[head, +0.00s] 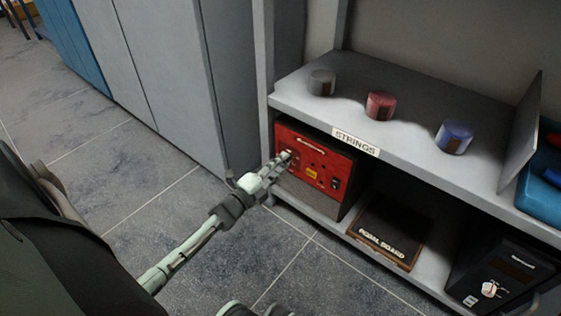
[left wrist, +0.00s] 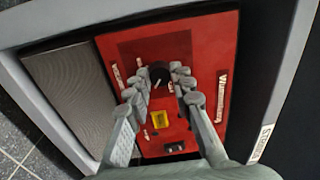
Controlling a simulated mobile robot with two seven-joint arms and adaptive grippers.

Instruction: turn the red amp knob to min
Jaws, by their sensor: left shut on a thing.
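The red amp (head: 316,166) stands on the lower shelf, its red control panel facing out. The panel also fills the middle of the left wrist view (left wrist: 215,55). My left gripper (head: 283,160) is at the upper left of the panel. In the left wrist view its fingers (left wrist: 161,80) are closed around a dark round knob (left wrist: 158,73) with a pale pointer mark. The fingers cover the knob's sides. The scale around the knob is too small to read.
A grey, a red (head: 380,105) and a blue cylinder (head: 454,136) stand on the shelf (head: 420,110) above the amp. Grey cabinets (head: 170,75) stand left. The floor in front is clear.

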